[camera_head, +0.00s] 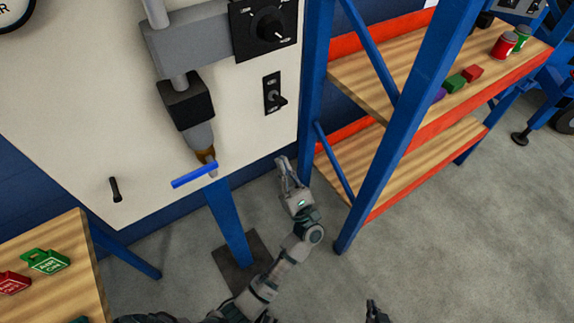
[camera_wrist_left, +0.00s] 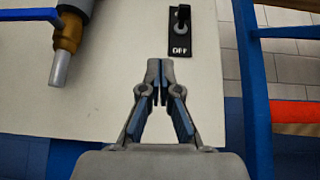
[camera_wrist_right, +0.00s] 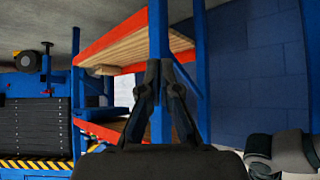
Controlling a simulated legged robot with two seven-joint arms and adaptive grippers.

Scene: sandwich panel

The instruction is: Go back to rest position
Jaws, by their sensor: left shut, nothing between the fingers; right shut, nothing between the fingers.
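My left gripper (camera_head: 284,165) is shut and empty in front of the lower right of the white panel (camera_head: 75,130), beside the blue shelf post. In the left wrist view its fingertips (camera_wrist_left: 160,70) meet just below and left of a black toggle switch (camera_wrist_left: 181,32) marked OFF. The switch (camera_head: 273,93) shows above the gripper in the head view. My right gripper (camera_head: 375,308) shows only partly at the bottom edge of the head view. In the right wrist view its fingers (camera_wrist_right: 160,70) are shut and empty, with a blue shelf post behind them.
A pipe with a blue-handled valve (camera_head: 194,174) runs down the panel. A blue and orange rack (camera_head: 385,100) with wooden shelves stands right, holding cans (camera_head: 505,44) and small blocks. A wooden table (camera_head: 65,235) with red and green tags is at left. Floor at lower right is clear.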

